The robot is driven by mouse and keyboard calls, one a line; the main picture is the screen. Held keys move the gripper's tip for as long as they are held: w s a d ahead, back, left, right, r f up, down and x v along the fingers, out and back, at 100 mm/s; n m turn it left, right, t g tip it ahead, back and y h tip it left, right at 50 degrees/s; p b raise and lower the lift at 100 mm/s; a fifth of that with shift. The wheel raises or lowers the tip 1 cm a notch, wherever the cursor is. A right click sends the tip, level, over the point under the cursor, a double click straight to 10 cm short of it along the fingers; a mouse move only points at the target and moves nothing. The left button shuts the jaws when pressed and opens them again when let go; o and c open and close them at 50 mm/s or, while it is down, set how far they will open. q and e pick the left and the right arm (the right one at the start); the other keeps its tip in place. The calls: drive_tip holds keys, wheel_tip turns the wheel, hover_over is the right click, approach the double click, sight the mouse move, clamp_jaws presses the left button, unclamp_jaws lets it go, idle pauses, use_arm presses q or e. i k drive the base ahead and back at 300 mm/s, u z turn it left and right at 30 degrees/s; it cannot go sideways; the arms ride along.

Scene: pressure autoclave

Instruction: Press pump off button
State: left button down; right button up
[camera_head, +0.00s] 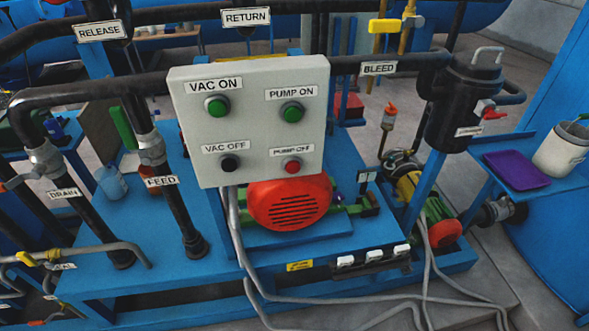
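A grey control box (258,123) faces me in the upper middle of the head view. The red pump off button (292,166) is at its lower right, under a "PUMP OFF" label (290,151). The green pump on button (292,113) is above it. A green vac on button (217,106) is at the upper left of the box, and a black vac off button (229,163) is at the lower left. Neither of my grippers shows in this view. Nothing covers the buttons.
A red motor (290,203) sits just below the box on a blue frame (200,285). Black pipes run behind the box and down its left side. A black cylinder (463,105) stands at right, near a blue shelf with a purple tray (516,168) and white bucket (562,150). Grey cables cross the floor.

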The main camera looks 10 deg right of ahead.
sight(293, 167)
drive_tip(key=k, duration=1.35)
drive_tip(key=u, duration=0.5)
drive_tip(key=i, duration=1.05)
drive_tip(key=u, duration=0.3)
